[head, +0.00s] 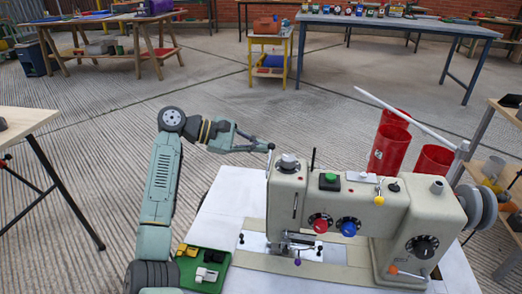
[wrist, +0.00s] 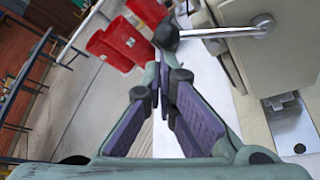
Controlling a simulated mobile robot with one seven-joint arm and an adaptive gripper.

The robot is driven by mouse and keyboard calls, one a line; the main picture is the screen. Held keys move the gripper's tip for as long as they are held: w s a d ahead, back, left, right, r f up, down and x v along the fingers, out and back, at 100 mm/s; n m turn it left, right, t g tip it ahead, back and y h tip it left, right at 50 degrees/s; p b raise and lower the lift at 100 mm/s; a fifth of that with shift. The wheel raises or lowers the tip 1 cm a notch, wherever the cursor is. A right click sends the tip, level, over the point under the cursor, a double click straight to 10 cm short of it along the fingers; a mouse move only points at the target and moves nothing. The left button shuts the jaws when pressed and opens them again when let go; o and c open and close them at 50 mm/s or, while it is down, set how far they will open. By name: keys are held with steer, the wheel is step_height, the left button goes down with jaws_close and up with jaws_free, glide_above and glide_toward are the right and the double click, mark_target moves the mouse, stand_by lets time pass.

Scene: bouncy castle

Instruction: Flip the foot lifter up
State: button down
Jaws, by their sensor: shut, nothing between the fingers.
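The cream sewing machine (head: 390,215) stands on a white table in the head view. In the wrist view, a metal lever (wrist: 225,32) with a dark round knob sticks out from the machine's side; it looks like the foot lifter. The head view does not clearly show this lever. My gripper (wrist: 160,82) is shut and empty, its fingertips just below the knob in the wrist picture. I cannot tell whether they touch it. In the head view my gripper (head: 266,147) reaches the machine head's back left corner.
Red bins (head: 385,150) stand behind the machine. A green tray with small blocks (head: 203,268) lies at the table's left. A white rod (head: 405,117) slants up at the machine's right rear. Open floor lies behind my arm.

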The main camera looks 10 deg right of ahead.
steer(key=shift+s+r+m+b, duration=0.15)
steer(key=shift+r+m+b, duration=0.15)
steer(key=shift+b, duration=0.9)
steer(key=s+a+r+m+t+h+b, duration=0.1)
steer(key=s+r+m+h+b, duration=0.1)
steer(key=b, duration=0.7)
steer(key=s+a+r+m+t+h+b, duration=0.1)
steer(key=s+a+r+m+h+b, duration=0.1)
steer(key=s+m+b, duration=0.4)
steer(key=shift+s+a+r+m+h+b, duration=0.25)
steer(key=shift+r+m+h+b, duration=0.45)
steer(key=shift+b, duration=1.15)
steer(key=shift+r, duration=0.25)
steer(key=shift+a, duration=0.1)
steer(key=a+f, duration=0.1)
steer(key=a, duration=1.1)
steer(key=shift+s, duration=0.2)
